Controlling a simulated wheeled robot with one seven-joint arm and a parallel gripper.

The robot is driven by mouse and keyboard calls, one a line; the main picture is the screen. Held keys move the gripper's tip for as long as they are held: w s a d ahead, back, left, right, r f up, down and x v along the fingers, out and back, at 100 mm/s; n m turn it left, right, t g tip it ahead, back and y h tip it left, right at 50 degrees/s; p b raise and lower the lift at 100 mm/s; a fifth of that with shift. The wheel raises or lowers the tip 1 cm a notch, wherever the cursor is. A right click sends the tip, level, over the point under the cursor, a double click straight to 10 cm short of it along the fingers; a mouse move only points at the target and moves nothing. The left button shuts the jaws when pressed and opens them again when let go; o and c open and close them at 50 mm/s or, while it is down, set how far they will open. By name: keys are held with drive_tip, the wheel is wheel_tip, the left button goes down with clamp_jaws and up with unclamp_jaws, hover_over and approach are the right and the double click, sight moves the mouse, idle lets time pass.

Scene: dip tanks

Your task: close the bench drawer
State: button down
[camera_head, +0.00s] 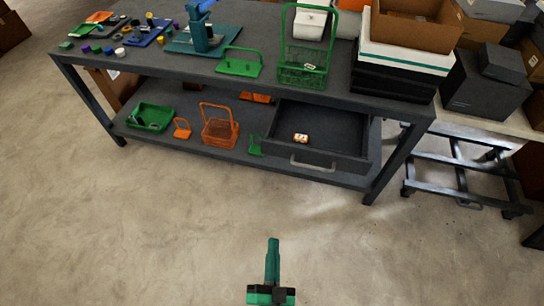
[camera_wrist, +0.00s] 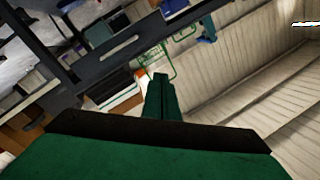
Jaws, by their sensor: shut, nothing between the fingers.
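The bench drawer (camera_head: 345,156) is dark grey and hangs under the right part of the bench top (camera_head: 160,57). It stands pulled out, with its inside showing. Its light bar handle (camera_head: 312,165) is on the front panel. A small orange and white item (camera_head: 300,138) lies inside. My gripper (camera_head: 272,241) is green, shut and empty, over the floor well in front of the bench and apart from the drawer. In the wrist view the shut fingers (camera_wrist: 161,78) point toward a tilted view of the bench and a pale panelled wall.
An orange basket (camera_head: 220,132) and a green tray (camera_head: 149,117) stand on the lower shelf, left of the drawer. Boxes (camera_head: 405,55) are stacked on the bench's right end. A dark wheeled frame (camera_head: 460,172) stands at right. The floor (camera_head: 170,220) before the bench is clear.

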drive_tip(key=w+a+f+m+h, duration=0.1)
drive_tip(key=w+f+m+h, duration=0.15)
drive_tip(key=w+m, duration=0.8)
drive_tip(key=m+g+h, duration=0.1)
drive_tip(key=m, duration=0.2)
approach(272, 149)
drive_tip(key=shift+h, duration=0.25)
drive_tip(key=x, duration=0.5)
drive_tip(key=shift+w+d, duration=0.1)
drive_tip(key=shift+w+d+f, duration=0.1)
drive_tip(key=shift+w+d, duration=0.05)
drive_tip(key=shift+w, duration=0.55)
